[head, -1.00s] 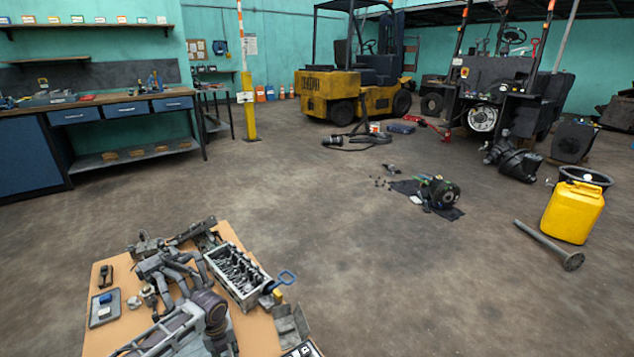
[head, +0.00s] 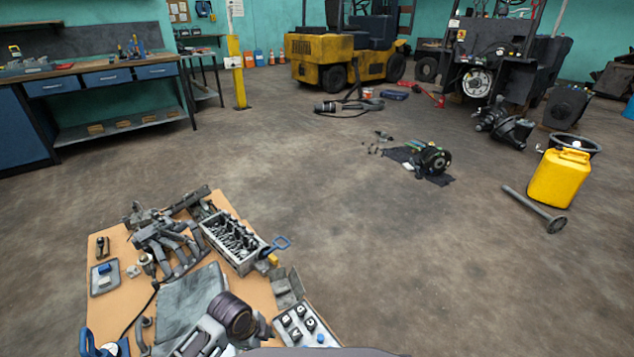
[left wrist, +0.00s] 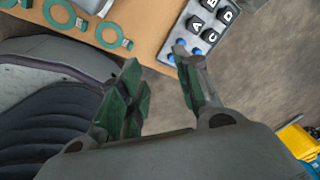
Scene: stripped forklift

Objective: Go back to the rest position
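My left gripper (left wrist: 156,62) shows in the left wrist view with its two green-padded fingers apart and nothing between them. It is above the floor beside the table edge, near a grey tray of black lettered caps (left wrist: 200,22). In the head view, part of my left arm (head: 232,315) shows low at the left, over the near part of the tan table (head: 112,236); the fingers cannot be made out there. My right gripper is in neither view.
The table carries grey metal parts (head: 165,240), a box of hardware (head: 232,240) and the capped tray (head: 304,326). In the left wrist view, green rings (left wrist: 60,14) lie on it. A yellow jerrycan (head: 560,178), a metal shaft (head: 530,208) and a forklift (head: 345,50) stand farther off.

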